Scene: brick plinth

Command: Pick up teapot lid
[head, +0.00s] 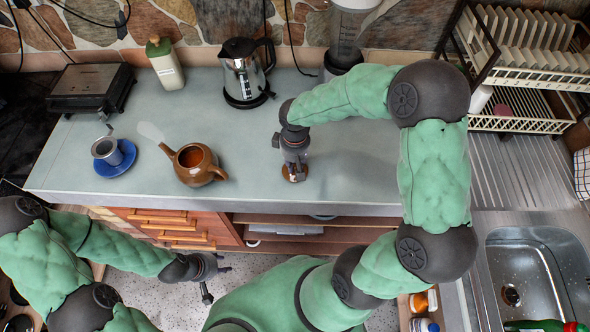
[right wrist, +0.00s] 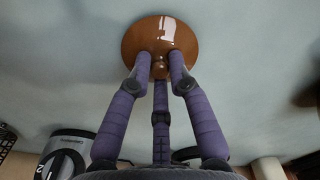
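The brown, glossy teapot lid (head: 294,177) appears to lie on the counter, right of the brown teapot (head: 196,166), which stands without a lid. My right gripper (head: 294,170) points down over the lid and hides part of it. In the right wrist view the lid (right wrist: 160,38) is a round disc, and the fingertips of the right gripper (right wrist: 160,62) stand close around its small knob (right wrist: 159,70). I cannot tell whether they press on it. My left gripper (head: 217,284) is empty in front of the counter, its fingers spread.
A blue saucer with a cup (head: 107,152) stands left of the teapot. A kettle (head: 243,72), a bottle (head: 166,64) and a black appliance (head: 92,88) stand at the back. A dish rack (head: 530,60) and sink (head: 537,270) are at the right.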

